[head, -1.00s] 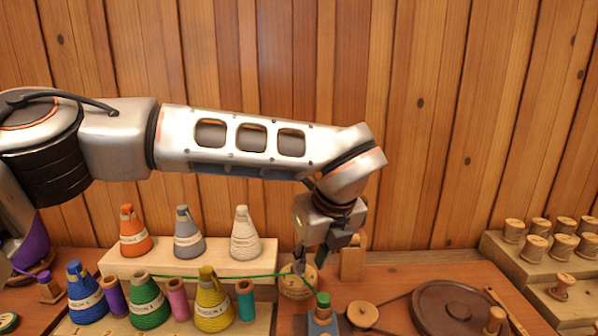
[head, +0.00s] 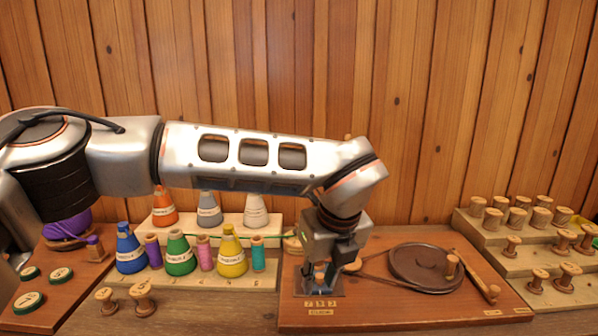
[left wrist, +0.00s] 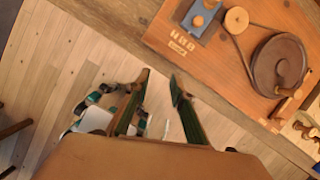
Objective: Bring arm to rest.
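My left arm reaches across the head view from the left and bends down at the wrist. My left gripper (head: 322,278) hangs in front of the winder board (head: 400,312) and hides part of its blue-grey block. In the left wrist view the two fingers of my left gripper (left wrist: 160,76) are apart with nothing between them. Plank floor shows behind the fingers there, and the board (left wrist: 215,62) lies up and to the right, clear of them. My right gripper is not seen.
Thread cones, such as the yellow one (head: 231,255), stand on a stepped rack left of the gripper. A brown wheel (head: 425,266) lies to its right. Wooden spools (head: 512,246) stand on steps at the far right. The blue-grey block (left wrist: 200,20) shows in the wrist view.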

